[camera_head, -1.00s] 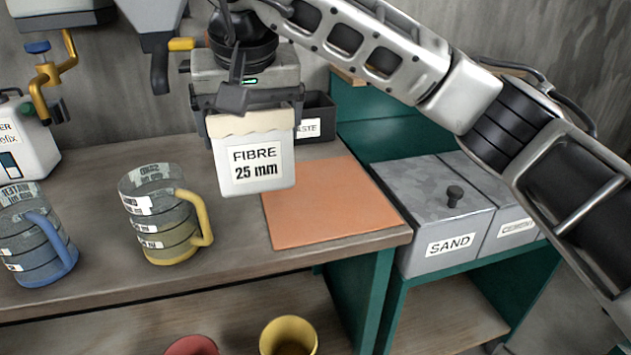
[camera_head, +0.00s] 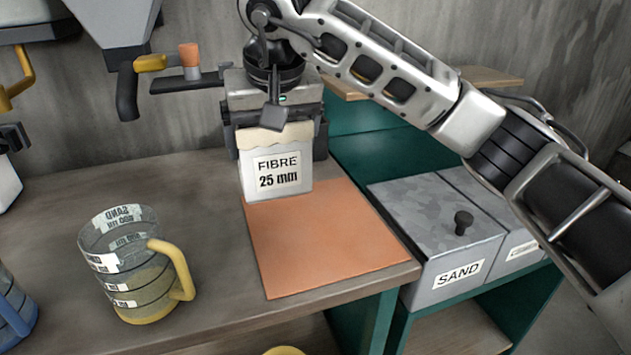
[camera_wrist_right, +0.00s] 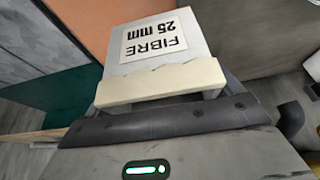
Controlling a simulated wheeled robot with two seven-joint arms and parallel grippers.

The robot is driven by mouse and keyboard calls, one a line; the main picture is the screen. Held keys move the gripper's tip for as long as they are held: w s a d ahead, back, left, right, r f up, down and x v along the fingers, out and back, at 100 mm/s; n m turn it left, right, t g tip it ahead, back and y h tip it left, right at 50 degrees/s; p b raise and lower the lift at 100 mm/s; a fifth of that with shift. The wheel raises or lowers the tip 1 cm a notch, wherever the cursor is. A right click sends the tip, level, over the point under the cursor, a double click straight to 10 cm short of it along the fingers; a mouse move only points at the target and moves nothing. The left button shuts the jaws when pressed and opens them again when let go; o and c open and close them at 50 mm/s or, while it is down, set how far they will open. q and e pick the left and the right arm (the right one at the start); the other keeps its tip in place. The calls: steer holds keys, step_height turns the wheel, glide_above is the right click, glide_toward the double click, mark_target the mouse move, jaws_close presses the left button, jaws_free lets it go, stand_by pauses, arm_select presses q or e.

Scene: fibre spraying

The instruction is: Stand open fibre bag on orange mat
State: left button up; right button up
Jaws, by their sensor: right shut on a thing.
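The fibre bag (camera_head: 277,178) is white with a cream folded top and a label reading FIBRE 25 mm. It is upright at the back left part of the orange mat (camera_head: 325,245). My right gripper (camera_head: 277,135) is shut on the bag, with a finger on each side. In the right wrist view the bag (camera_wrist_right: 160,50) is close in front of the gripper, its top edge towards the camera. I cannot tell whether the bag's base touches the mat. My left gripper is not in view.
A clear measuring jug with a yellow handle (camera_head: 138,265) stands on the bench left of the mat. A grey SAND bin (camera_head: 440,235) stands right of the mat, below bench height. A hopper (camera_head: 115,25) hangs at the upper left. The mat's front is clear.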

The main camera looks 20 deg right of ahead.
steer(key=d+f, duration=0.2)
steer(key=f, duration=0.1)
steer(key=w+d+f, duration=0.1)
steer(key=d+f, duration=0.1)
steer(key=f, duration=0.1)
steer(key=w+d+f+p, duration=0.1)
steer(key=d+f, duration=0.2)
steer(key=f, duration=0.1)
stand_by(0.3)
steer(key=shift+f, duration=0.1)
steer(key=o, duration=0.8)
steer(key=shift+o, duration=0.2)
steer(key=v, duration=1.2)
